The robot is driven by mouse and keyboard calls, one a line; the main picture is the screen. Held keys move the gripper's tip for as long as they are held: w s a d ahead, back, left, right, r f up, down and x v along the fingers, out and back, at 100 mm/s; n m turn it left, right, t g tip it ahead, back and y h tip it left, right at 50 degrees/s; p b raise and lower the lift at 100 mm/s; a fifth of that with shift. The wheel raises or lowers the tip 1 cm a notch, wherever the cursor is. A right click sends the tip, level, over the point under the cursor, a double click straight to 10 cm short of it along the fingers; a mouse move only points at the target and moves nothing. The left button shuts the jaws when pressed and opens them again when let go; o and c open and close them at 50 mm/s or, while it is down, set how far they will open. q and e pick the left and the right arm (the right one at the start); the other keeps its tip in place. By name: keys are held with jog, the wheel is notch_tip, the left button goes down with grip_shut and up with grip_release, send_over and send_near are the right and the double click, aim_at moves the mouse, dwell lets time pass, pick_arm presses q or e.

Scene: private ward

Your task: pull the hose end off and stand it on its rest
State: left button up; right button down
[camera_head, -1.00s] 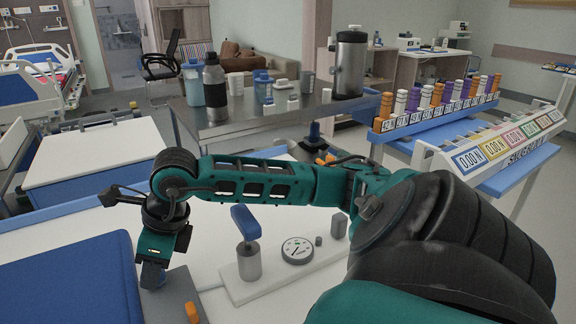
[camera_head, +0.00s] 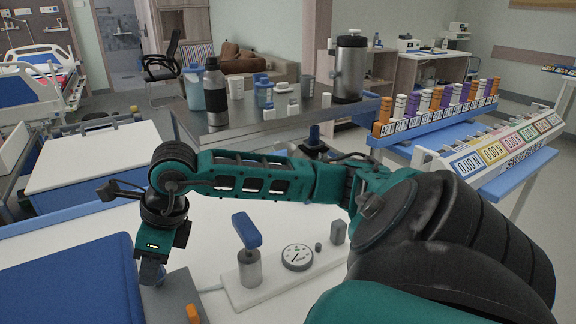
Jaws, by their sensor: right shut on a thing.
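My right gripper (camera_head: 153,268) points down at the lower left, over a grey block (camera_head: 176,302) with an orange tab (camera_head: 193,314). It is shut on a small piece, probably the hose end, which the jaws mostly hide. To its right, a white base plate (camera_head: 240,296) carries a metal cylinder (camera_head: 249,270) with a tilted blue lever (camera_head: 247,230), a round dial gauge (camera_head: 297,256) and small grey knobs. I cannot tell which part is the rest. My left gripper is not in view.
A blue panel (camera_head: 75,284) lies left of the gripper. Behind my arm, a metal cart (camera_head: 225,133) holds bottles, cups and a steel urn (camera_head: 350,70). A rack of colored vials (camera_head: 440,105) and a labelled sloping rack (camera_head: 510,138) stand at the right.

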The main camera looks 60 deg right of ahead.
jog(key=shift+r+p, duration=1.65)
jog(key=shift+r, duration=1.1)
jog(key=shift+f, duration=0.1)
